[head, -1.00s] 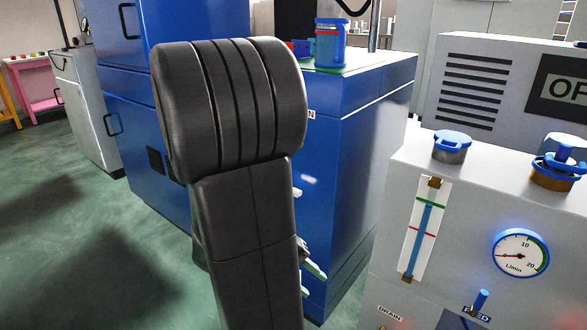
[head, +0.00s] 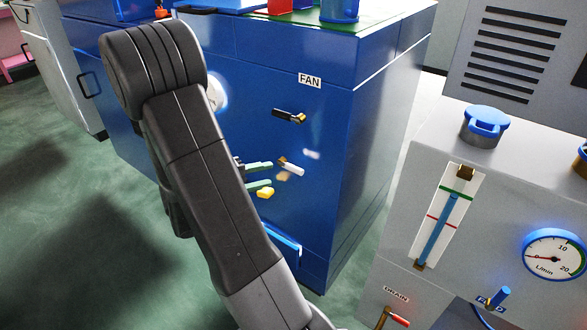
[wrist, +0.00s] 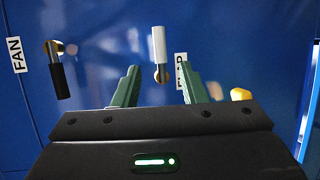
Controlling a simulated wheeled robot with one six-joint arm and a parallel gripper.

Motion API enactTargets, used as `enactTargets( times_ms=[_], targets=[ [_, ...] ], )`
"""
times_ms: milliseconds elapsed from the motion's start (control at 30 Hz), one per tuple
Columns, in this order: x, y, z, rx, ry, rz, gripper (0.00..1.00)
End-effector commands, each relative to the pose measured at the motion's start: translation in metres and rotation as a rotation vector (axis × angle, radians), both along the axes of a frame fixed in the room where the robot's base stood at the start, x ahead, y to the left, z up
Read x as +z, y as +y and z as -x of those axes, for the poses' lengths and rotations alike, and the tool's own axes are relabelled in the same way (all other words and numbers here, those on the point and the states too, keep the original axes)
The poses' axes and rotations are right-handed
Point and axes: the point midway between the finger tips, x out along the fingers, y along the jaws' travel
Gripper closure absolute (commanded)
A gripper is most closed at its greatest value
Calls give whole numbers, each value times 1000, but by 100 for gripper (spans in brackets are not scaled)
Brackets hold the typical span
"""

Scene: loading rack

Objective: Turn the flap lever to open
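The flap lever has a white handle on a brass pivot on the blue cabinet front. In the wrist view the flap lever (wrist: 158,50) points up, beside a FLAP label (wrist: 181,70) partly hidden by a finger. In the head view the flap lever (head: 291,166) points right from its pivot. My gripper (head: 262,178) has pale green fingers, spread apart and empty, pointing at the cabinet just left of the lever. In the wrist view my gripper (wrist: 161,72) has the lever's pivot showing between its fingertips. I cannot tell whether the fingers touch the lever.
A black-handled lever (head: 286,115) sits above, under a FAN label (head: 309,80). A yellow knob (wrist: 240,94) is close to one finger. A blue handle bar (head: 284,247) sits lower on the cabinet. A grey machine with a gauge (head: 553,255) stands to the right.

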Motion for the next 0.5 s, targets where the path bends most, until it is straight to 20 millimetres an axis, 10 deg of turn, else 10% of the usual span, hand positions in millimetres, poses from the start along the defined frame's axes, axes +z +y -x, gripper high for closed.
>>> enactTargets(
  times_ms=[500],
  targets=[
    [-14,-66,-38,-5,2,0,62]
  ],
)
